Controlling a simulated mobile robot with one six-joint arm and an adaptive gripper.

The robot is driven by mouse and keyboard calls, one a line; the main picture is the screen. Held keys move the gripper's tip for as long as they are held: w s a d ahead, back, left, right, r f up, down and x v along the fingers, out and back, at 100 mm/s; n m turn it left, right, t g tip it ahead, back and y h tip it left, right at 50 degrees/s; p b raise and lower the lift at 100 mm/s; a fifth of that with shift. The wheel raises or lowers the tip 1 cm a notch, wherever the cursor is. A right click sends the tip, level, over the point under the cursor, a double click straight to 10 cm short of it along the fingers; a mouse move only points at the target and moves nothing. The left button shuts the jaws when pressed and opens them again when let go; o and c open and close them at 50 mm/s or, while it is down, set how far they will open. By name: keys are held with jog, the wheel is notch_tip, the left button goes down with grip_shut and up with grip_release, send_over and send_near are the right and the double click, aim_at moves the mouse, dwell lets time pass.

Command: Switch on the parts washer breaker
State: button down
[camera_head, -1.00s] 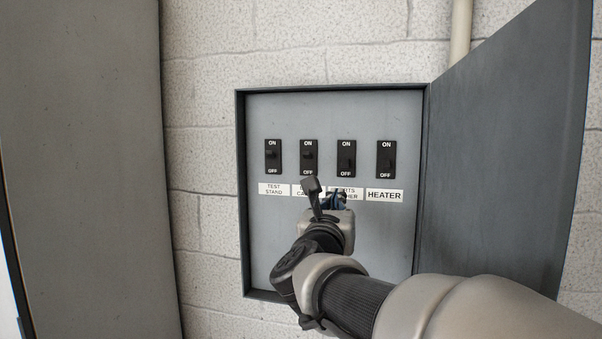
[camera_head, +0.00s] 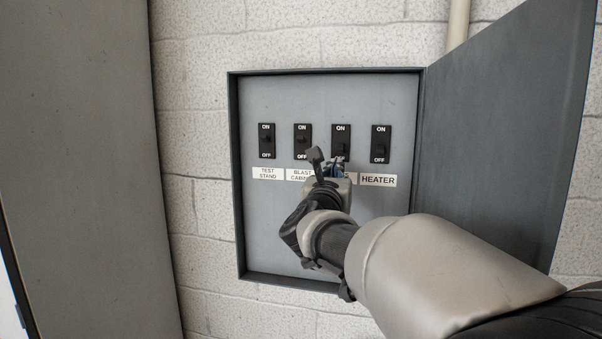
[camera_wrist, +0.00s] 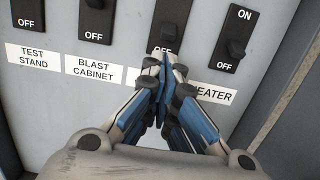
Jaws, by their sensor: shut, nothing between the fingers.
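The parts washer breaker (camera_head: 340,138) is the black switch third from the left in the panel, with ON at its top. My gripper (camera_head: 338,163) is shut and empty at that breaker's lower part, and it covers most of the label below. In the wrist view the closed fingertips (camera_wrist: 163,57) are over the lower edge of the same breaker (camera_wrist: 168,22), partly hiding its OFF mark. I cannot tell if they touch it.
The test stand breaker (camera_head: 267,141) and blast cabinet breaker (camera_head: 302,135) are on the left, the heater breaker (camera_head: 381,144) on the right. The grey panel box (camera_head: 233,180) has its door (camera_head: 500,130) open to the right. A grey cabinet (camera_head: 80,170) stands at left.

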aim_at(340, 147)
jog(key=p+x, duration=0.1)
jog(key=x, duration=0.2)
jog(key=shift+w+d, duration=0.15)
jog(key=shift+w, duration=0.2)
jog(key=shift+r, duration=0.15)
jog(key=shift+s+r+g+p, duration=0.1)
jog(key=shift+s+g+p, duration=0.15)
jog(key=shift+p, duration=0.6)
